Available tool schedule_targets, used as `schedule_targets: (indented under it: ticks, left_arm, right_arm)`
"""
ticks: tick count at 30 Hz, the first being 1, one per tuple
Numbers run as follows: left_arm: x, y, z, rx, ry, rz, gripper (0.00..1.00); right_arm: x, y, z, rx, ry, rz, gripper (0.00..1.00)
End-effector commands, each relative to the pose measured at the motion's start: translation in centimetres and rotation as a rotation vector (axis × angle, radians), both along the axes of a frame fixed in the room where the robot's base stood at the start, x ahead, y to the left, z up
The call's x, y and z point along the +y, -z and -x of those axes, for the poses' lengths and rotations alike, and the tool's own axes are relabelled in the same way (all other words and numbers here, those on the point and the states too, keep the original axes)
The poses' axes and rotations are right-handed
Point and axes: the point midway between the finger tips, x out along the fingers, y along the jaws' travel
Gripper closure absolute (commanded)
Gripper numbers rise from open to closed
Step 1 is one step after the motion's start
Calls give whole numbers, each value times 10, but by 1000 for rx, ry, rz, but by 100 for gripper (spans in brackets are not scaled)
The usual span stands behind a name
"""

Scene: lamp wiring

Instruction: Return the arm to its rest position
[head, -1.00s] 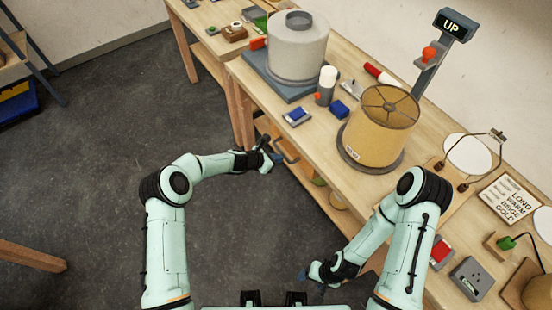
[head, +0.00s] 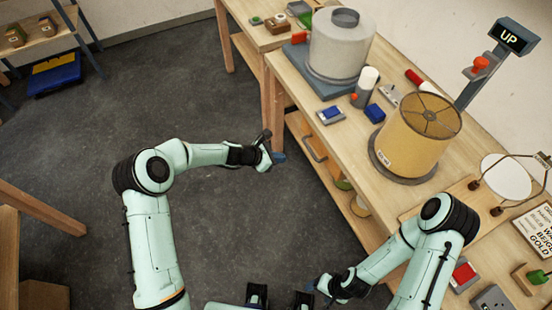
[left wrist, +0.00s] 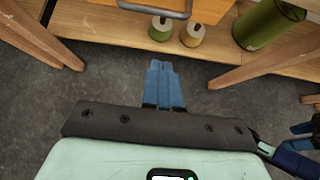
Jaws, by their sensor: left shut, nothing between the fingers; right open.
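My left gripper (head: 277,157) is held out over the dark floor, to the left of the workbench's front edge. In the left wrist view its blue fingers (left wrist: 165,84) are together with nothing between them. My right gripper (head: 318,286) is low at the bottom of the head view, near the bench's front side. Its fingers are small and partly hidden there, and it holds nothing that I can see. Both arms are clear of the objects on the bench top.
The workbench (head: 292,90) carries a tan lampshade (head: 412,142), a grey drum (head: 340,48), a wire frame with a white disc (head: 505,178) and a sign post (head: 487,75). Its lower shelf (left wrist: 110,27) holds two small spools and a green cylinder (left wrist: 265,25). Open floor (head: 90,130) lies left.

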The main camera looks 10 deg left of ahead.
Motion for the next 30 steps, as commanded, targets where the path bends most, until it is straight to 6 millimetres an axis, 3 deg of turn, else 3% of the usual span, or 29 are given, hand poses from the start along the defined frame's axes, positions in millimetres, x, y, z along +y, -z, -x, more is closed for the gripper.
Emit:
schedule_targets:
  ticks: [12,14,17,20,24,27,30]
  left_arm:
    - [9,-8,7,1,1,-2,100]
    - [10,-3,10,2,12,-15,100]
    - [12,20,30,3,74,-88,100]
    - [19,61,72,-4,215,-226,100]
    - [36,122,158,-50,547,-453,100]
    - [49,153,226,-118,838,-574,100]
    - [56,168,290,-222,1128,-636,100]
  right_arm:
    - [0,1,1,1,0,0,29]
    - [0,1,1,1,0,0,29]
    - [0,1,1,1,0,0,29]
    - [0,0,0,1,0,0,29]
    - [0,-1,0,0,0,0,29]
    - [0,-1,0,0,0,0,29]
    - [0,-2,-1,0,-1,0,29]
